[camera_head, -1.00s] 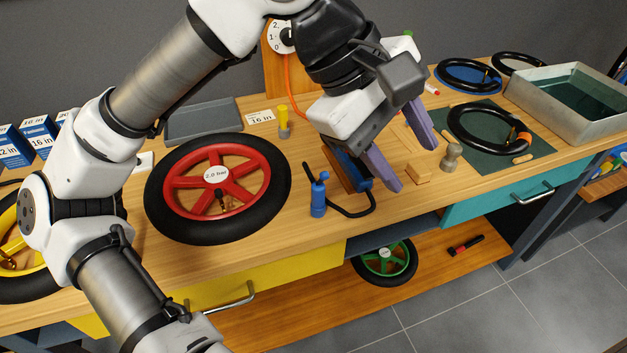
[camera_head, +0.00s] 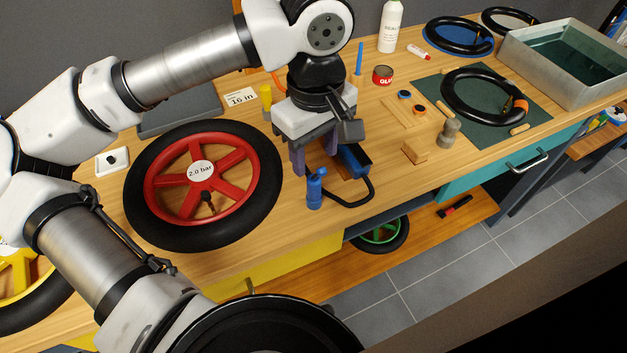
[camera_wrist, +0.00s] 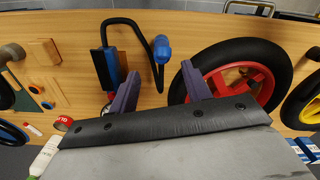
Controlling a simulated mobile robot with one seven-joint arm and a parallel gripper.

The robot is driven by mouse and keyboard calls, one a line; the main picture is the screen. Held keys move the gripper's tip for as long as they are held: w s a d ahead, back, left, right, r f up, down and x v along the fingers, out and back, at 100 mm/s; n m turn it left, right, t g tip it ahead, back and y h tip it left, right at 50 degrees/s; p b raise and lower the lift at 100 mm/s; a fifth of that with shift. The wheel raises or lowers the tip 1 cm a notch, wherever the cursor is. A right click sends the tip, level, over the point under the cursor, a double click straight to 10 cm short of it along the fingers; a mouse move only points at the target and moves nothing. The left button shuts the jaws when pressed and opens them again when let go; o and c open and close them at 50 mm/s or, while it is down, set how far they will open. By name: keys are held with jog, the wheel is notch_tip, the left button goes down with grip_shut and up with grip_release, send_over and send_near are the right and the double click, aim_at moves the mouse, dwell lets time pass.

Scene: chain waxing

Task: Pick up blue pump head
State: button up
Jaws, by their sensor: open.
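The blue pump head (camera_head: 315,188) stands upright on the wooden bench, just right of the red wheel. A black hose (camera_head: 352,203) joins it to the blue and black pump body (camera_head: 354,160). My gripper (camera_head: 315,160) points down just behind the pump head, its purple fingers apart and empty. In the wrist view the pump head (camera_wrist: 161,49) lies beyond the gap between the open fingertips (camera_wrist: 160,80), roughly centred and not between them. The pump body (camera_wrist: 112,66) is beside the left finger there.
The red wheel with black tyre (camera_head: 134,198) lies close on the left. A wooden block (camera_head: 414,152), a grey knob-like piece (camera_head: 448,132) and a green mat (camera_head: 480,137) are to the right. A yellow-topped piece (camera_head: 266,98) stands behind. The bench's front edge is near the pump head.

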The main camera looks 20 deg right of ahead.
aim_at(314, 175)
jog(key=shift+s+a+f+p, duration=0.1)
jog(key=shift+f+p, duration=0.5)
jog(key=shift+f, duration=0.9)
jog(key=shift+a+f+p, duration=0.1)
jog(key=shift+f+p, duration=0.45)
jog(key=shift+f, duration=0.9)
grip_shut()
